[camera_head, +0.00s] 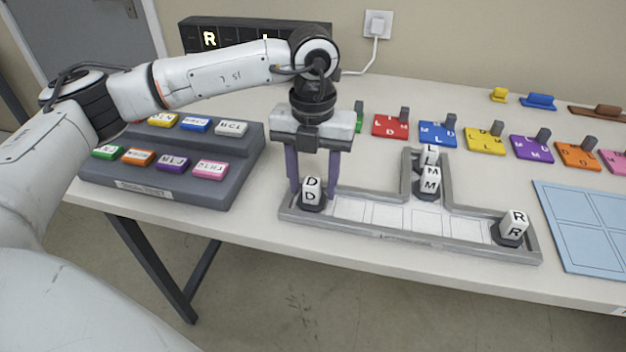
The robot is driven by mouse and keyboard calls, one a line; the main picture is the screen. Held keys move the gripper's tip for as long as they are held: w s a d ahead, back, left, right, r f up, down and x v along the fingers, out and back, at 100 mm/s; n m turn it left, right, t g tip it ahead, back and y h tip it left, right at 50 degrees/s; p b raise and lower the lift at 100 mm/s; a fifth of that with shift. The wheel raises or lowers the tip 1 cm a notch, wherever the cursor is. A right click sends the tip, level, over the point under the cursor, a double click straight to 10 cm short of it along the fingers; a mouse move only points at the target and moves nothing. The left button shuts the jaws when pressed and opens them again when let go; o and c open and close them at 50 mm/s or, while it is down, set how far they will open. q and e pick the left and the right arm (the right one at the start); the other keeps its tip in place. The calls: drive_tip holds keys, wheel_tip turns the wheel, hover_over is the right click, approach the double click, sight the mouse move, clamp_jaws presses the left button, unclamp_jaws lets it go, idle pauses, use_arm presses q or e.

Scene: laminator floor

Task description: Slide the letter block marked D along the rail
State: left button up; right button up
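The white letter block marked D (311,192) stands on a dark base at the left end of the grey rail tray (380,229). My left gripper (312,190) points down over it, with its two purple fingers on either side of the block. Whether the fingers touch the block cannot be told. The block marked R (514,226) stands at the right end of the rail. The block marked M (429,182) and the block marked L (429,154) stand in the side branch at the back. My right gripper is not in view.
A grey stepped stand (180,185) with several coloured tags is left of the rail. Coloured plates with pegs, such as the red plate (391,126), line the back. A blue panel (585,225) lies at the right. The rail cells between D and R are empty.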

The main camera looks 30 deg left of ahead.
sight(313, 180)
use_arm(q)
wheel_tip(313, 180, up, 10)
drive_tip(key=shift+r, duration=0.15)
idle(0.5)
idle(1.4)
